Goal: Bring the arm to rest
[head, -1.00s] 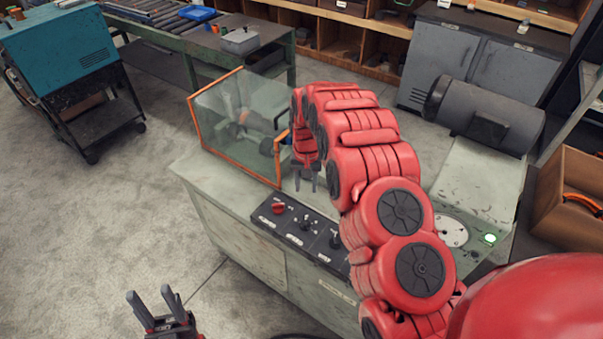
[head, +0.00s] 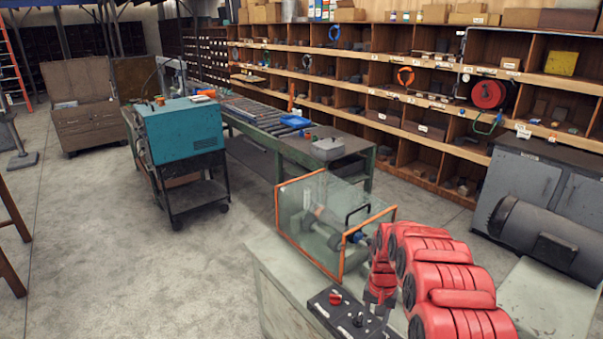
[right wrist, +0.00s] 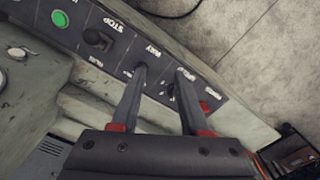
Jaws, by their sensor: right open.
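My right arm (head: 440,275) is red and arches over the grey-green machine from the lower right in the head view. Its gripper (right wrist: 161,72) is open and empty in the right wrist view, its two dark fingers apart over the machine's control panel (right wrist: 105,45). The panel also shows in the head view (head: 345,315), with a red knob (head: 335,297) near the gripper. How far the fingertips are from the panel is unclear. My left gripper is out of view.
A clear guard with an orange frame (head: 280,210) stands on the machine, close to my right gripper; a grey pipe-like piece shows behind it. A motor (head: 545,238) lies at right. A roller table (head: 262,115) and teal cart (head: 185,132) stand beyond.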

